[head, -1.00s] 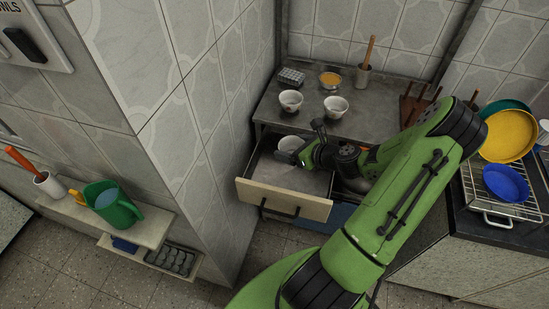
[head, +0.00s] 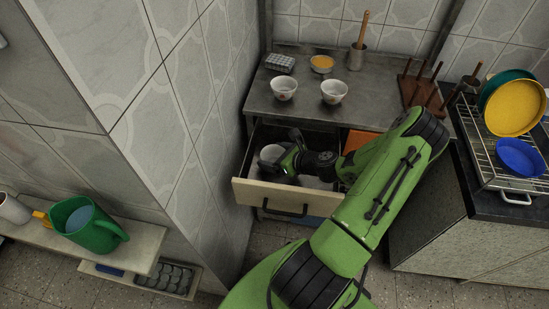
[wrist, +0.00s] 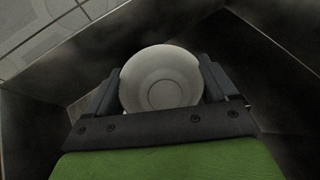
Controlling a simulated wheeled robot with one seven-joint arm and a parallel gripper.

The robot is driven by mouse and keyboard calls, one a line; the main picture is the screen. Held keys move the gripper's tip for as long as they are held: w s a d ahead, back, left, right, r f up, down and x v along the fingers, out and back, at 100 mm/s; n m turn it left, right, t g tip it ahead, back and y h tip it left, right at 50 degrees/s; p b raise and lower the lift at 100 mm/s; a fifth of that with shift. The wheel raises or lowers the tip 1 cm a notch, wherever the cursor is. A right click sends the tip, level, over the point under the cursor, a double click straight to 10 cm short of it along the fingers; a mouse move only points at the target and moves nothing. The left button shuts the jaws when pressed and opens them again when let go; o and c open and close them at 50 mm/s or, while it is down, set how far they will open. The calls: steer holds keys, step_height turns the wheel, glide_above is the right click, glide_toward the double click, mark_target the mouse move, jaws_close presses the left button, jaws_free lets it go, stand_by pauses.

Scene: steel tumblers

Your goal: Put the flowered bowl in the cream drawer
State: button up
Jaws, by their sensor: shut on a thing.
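The cream drawer (head: 262,192) under the metal counter is pulled open, its dark inside showing. My gripper (head: 277,158) reaches into the drawer opening from the right, near its left side. It is shut on a white bowl (head: 270,152). In the wrist view the bowl (wrist: 161,82) sits between the two fingers, seen from above and empty, with dark drawer walls around it. I cannot make out a flower pattern on it, or whether it touches the drawer bottom.
Two white bowls with small marks, one left (head: 284,89) and one right (head: 333,92), stand on the counter (head: 300,109). An orange thing (head: 359,141) shows at the drawer's right. A tiled wall (head: 190,140) stands close on the left. A wooden peg rack (head: 424,94) is on the counter's right.

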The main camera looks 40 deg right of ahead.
steer(key=o, duration=0.8)
steer(key=shift+r, duration=0.15)
steer(key=p+v, duration=0.3)
steer(key=v, duration=0.9)
